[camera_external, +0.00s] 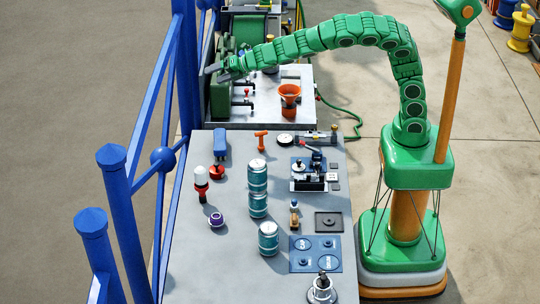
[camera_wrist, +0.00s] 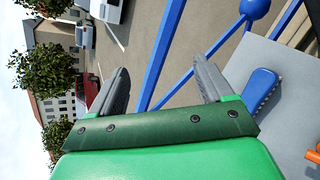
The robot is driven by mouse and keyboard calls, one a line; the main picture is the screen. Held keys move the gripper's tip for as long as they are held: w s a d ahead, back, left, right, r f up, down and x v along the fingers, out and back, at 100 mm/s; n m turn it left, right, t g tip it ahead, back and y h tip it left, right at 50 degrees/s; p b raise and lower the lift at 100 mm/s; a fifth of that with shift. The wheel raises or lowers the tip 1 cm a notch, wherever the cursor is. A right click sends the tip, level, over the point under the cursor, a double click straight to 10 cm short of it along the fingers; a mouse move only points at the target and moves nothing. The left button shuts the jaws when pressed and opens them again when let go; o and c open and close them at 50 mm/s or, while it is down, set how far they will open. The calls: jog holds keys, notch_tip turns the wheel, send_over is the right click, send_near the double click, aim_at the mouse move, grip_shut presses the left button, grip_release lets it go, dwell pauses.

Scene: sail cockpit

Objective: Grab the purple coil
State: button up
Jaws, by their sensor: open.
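A small purple ring-shaped coil (camera_external: 216,220) sits on the grey table, left of the teal cans. My gripper (camera_external: 215,73) is far behind it in the external view, at the end of my raised green arm, near the green machine. In the wrist view its two grey fingers (camera_wrist: 160,78) stand apart with nothing between them. The purple coil does not show in the wrist view.
Teal cans (camera_external: 268,239) stand right of the coil. A red-and-white bottle (camera_external: 201,184) stands behind it. A blue railing (camera_external: 187,70) runs along the table's left side. The table's front left is clear. An orange funnel (camera_external: 290,93) stands on the rear bench.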

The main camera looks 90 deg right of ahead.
jog(key=w+a+f+n+t+y, duration=0.1)
jog(key=w+a+f+n+y, duration=0.1)
jog(key=w+a+n, duration=0.3)
jog(key=w+a+f+n+y, duration=0.1)
jog(key=a+n+y, duration=0.1)
jog(key=a, duration=0.6)
jog(key=n+g+y, duration=0.6)
jog(key=n+y, duration=0.3)
jog(key=n, duration=0.9)
send_over(216, 216)
jog(key=s+d, duration=0.2)
jog(key=d, duration=0.1)
notch_tip(216, 216, down, 18)
jog(key=shift+w+f, duration=0.2)
jog(key=shift+f, duration=3)
jog(key=shift+x, duration=2.55)
jog(key=shift+s, duration=0.1)
jog(key=c, duration=1)
